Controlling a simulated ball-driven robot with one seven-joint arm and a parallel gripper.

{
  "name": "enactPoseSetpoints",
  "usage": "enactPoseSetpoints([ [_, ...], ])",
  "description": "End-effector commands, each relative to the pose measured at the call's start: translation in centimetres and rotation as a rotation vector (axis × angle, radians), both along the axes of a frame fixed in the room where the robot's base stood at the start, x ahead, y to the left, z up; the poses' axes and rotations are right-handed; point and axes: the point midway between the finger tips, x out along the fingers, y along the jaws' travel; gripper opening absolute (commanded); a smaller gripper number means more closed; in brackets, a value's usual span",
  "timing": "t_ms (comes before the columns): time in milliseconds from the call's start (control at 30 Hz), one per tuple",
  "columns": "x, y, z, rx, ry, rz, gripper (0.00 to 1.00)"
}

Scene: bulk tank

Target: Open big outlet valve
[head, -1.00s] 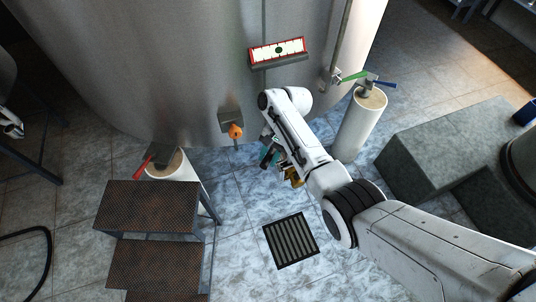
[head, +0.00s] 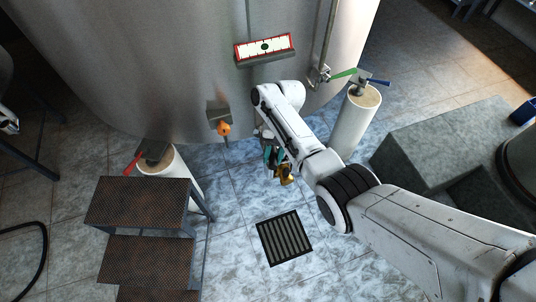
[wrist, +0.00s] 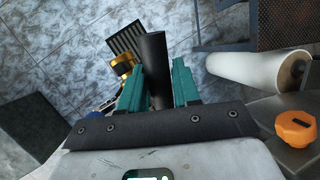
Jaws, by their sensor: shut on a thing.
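My gripper (wrist: 158,86) has teal fingers on both sides of a black bar-shaped handle (wrist: 153,50) and is shut on it in the wrist view. A gold-coloured fitting (wrist: 122,65) shows left of the handle there; in the head view the gold part (head: 286,175) lies just below my gripper (head: 272,158). This looks like the outlet valve low at the steel tank (head: 170,60). The joint between handle and fitting is hidden behind a finger, so I cannot tell the valve's position.
An orange knob (head: 223,129) sits on the tank left of my gripper. Rusty steps (head: 138,203) and a white post with a red lever (head: 131,163) stand left. A floor grate (head: 284,238) lies below.

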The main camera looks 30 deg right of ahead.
Motion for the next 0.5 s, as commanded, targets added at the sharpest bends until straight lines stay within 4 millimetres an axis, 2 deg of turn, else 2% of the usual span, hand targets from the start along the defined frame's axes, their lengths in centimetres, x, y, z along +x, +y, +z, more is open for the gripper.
enactPoseSetpoints([
  [200,-0.27,-0.91,-0.01,-0.002,-0.002,0.064,0.0],
  [500,-0.39,-1.12,0.01,-0.001,-0.002,0.088,0.0],
])
